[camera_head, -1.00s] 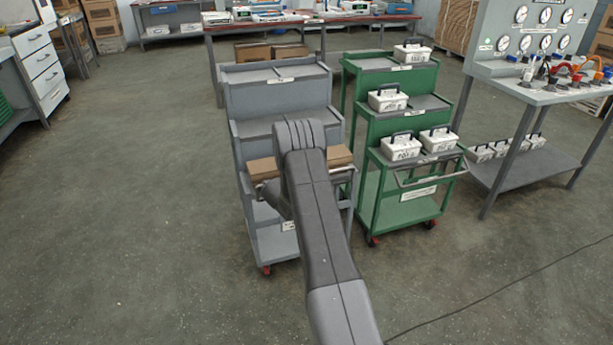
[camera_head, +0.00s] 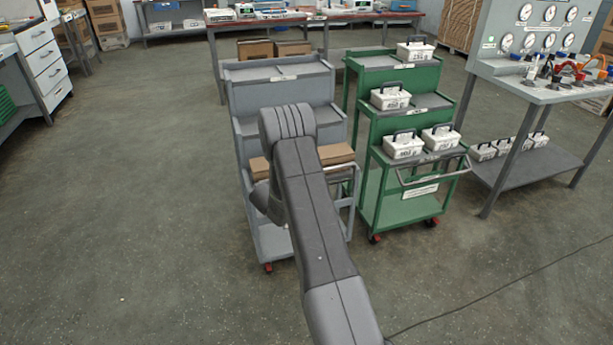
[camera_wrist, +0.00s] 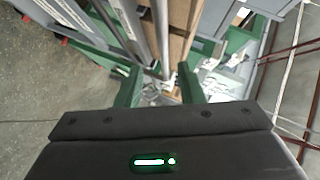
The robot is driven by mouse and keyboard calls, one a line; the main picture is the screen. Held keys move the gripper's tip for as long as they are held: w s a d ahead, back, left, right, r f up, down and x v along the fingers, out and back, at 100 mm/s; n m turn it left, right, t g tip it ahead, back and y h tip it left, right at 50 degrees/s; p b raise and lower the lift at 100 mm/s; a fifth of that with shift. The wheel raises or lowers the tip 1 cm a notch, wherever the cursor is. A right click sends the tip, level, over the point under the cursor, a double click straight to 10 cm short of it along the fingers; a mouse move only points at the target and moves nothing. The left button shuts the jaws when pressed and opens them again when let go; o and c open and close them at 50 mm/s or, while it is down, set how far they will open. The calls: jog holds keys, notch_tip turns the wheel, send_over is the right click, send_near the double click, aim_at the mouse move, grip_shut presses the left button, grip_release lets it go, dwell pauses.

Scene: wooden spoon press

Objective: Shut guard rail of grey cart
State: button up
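The grey cart (camera_head: 281,90) stands in the middle of the head view, with stepped shelves. Its guard rail (camera_head: 341,167) shows as a thin grey bar at the right of the lowest step, beside brown boxes (camera_head: 336,154). My arm hides the rail's middle and left part. My gripper is hidden behind my arm in the head view. In the wrist view my gripper (camera_wrist: 159,88) has its two green fingers apart. A grey bar (camera_wrist: 152,40), likely the rail, runs down toward the gap between them. I cannot tell whether it touches a finger.
A green cart (camera_head: 400,168) with white tubs (camera_head: 403,145) stands close on the right, its own rail hanging out in front. A gauge bench (camera_head: 560,92) is further right. The floor on the left is clear, and a cable (camera_head: 500,287) lies front right.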

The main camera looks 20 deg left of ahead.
jog(key=v, duration=0.7)
jog(key=shift+w+f, duration=0.1)
jog(key=shift+w, duration=0.05)
jog(key=x, duration=1.3)
jog(key=shift+w+b, duration=0.3)
jog(key=shift+b, duration=0.15)
